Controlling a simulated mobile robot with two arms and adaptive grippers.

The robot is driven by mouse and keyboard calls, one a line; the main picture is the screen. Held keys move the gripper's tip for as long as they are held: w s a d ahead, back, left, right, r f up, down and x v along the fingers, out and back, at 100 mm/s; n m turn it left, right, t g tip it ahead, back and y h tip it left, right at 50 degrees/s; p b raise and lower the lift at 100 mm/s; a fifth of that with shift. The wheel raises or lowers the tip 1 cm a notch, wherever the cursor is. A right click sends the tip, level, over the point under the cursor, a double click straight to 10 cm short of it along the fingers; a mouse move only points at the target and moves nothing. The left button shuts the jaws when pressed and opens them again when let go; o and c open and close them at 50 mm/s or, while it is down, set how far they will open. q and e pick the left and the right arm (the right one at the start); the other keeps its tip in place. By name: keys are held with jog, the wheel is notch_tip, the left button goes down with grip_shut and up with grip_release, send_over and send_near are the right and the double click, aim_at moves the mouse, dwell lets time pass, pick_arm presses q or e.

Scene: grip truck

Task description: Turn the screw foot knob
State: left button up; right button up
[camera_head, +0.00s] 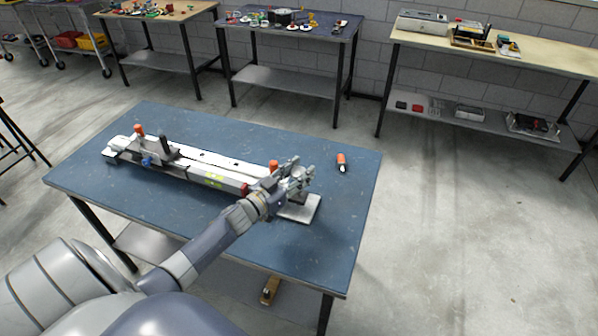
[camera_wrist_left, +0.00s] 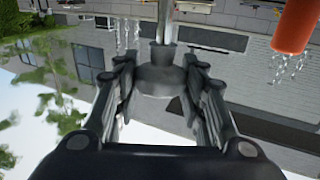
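The grip truck (camera_head: 195,165), a long pale device with a red part and orange-topped posts, lies across the blue table. My left gripper (camera_head: 296,176) is at its right end, above a light flat plate (camera_head: 299,208). In the left wrist view a grey cone-shaped knob (camera_wrist_left: 160,80), which looks like the screw foot knob, hangs on a metal rod. The fingers of my left gripper (camera_wrist_left: 160,66) stand apart on both sides of it, close to its edges; contact is not clear. In the head view the gripper hides the knob. My right gripper is not in view.
An orange-handled tool (camera_head: 341,159) lies on the blue table (camera_head: 350,200) right of the gripper. The table's right edge is near. An orange part (camera_wrist_left: 297,25) shows at the wrist view's upper right. Several workbenches (camera_head: 490,52) stand along the wall.

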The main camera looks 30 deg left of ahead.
pick_arm(q)
jog(key=shift+m+h, duration=0.3)
jog(key=h+b, duration=0.1)
jog(key=m+h+b, duration=0.1)
jog(key=shift+a+f+m+g+h, duration=0.15)
jog(key=shift+m+g+h, duration=0.15)
jog(key=shift+g+h, duration=0.1)
jog(key=m+g+h+b, duration=0.2)
jog(key=h+b, duration=0.1)
jog(key=b, duration=0.1)
jog(key=m+g+h+b, duration=0.2)
jog(key=h+b, duration=0.1)
jog(key=b, duration=0.1)
jog(key=shift+f+m+b, duration=0.1)
jog(key=shift+m+b, duration=0.3)
jog(key=shift+r+m+g+h+b, duration=0.2)
jog(key=shift+m+g+h+b, duration=0.4)
jog(key=shift+b, duration=0.25)
jog(key=o, duration=1)
